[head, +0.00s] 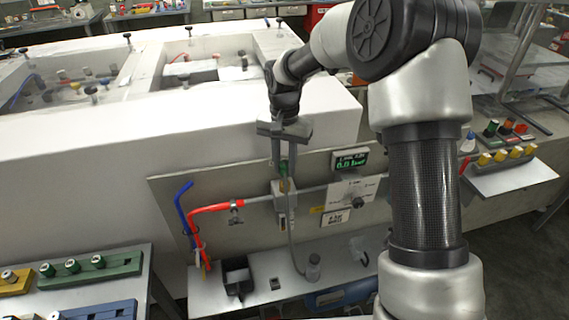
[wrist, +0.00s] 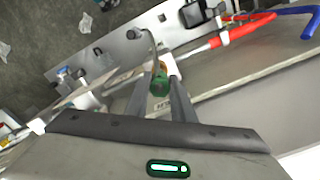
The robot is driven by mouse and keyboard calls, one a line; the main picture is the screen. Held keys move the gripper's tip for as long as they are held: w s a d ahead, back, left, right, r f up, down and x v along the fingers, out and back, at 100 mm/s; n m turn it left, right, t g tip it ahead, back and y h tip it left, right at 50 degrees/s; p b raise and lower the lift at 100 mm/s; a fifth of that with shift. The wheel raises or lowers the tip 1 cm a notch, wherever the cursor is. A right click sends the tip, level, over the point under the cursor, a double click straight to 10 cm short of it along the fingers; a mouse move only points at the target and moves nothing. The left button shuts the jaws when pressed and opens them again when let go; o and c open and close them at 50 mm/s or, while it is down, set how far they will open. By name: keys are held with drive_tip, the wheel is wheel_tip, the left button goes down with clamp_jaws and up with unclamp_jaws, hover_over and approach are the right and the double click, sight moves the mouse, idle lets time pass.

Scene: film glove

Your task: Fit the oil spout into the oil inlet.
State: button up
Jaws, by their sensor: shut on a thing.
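My gripper (head: 284,164) points down in front of the upright panel, its fingers shut on a small green piece, which I take to be the oil spout (head: 284,181). In the wrist view the green spout (wrist: 160,85) sits between the two fingertips (wrist: 161,74). Right below it in the head view is a pale grey block (head: 281,203) on the pipe line, probably holding the oil inlet. The inlet opening is hidden, and I cannot tell whether the spout touches it or is inside.
A red hose (head: 213,208) and a blue hose (head: 181,205) lie left of the block. The white machine housing (head: 150,110) rises behind. Trays of parts (head: 92,266) stand front left.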

sight(285, 163)
drive_tip(key=shift+f+b, duration=0.7)
drive_tip(key=shift+f, duration=0.4)
drive_tip(key=o, duration=1.1)
wheel_tip(285, 163, up, 17)
drive_tip(key=shift+r, duration=0.2)
drive_tip(key=s+d+r+n+t, duration=0.1)
drive_tip(key=s+d+r, duration=0.15)
drive_tip(key=s, duration=0.25)
drive_tip(key=s+d+r+n+t+p, duration=0.1)
drive_tip(key=s+d+r, duration=0.15)
drive_tip(key=s, duration=0.25)
drive_tip(key=s+d+r+t, duration=0.1)
drive_tip(key=s+d+r, duration=0.15)
drive_tip(key=s, duration=0.25)
drive_tip(key=s+d+f+n+t, duration=0.1)
drive_tip(key=s+d, duration=0.1)
drive_tip(key=s, duration=0.4)
drive_tip(key=s+d+f+n+t, duration=0.1)
drive_tip(key=s+f, duration=0.1)
drive_tip(key=s, duration=0.4)
drive_tip(key=shift+s+d+f+t+p, duration=0.3)
drive_tip(key=shift+s+d+p, duration=0.05)
drive_tip(key=shift+p, duration=0.05)
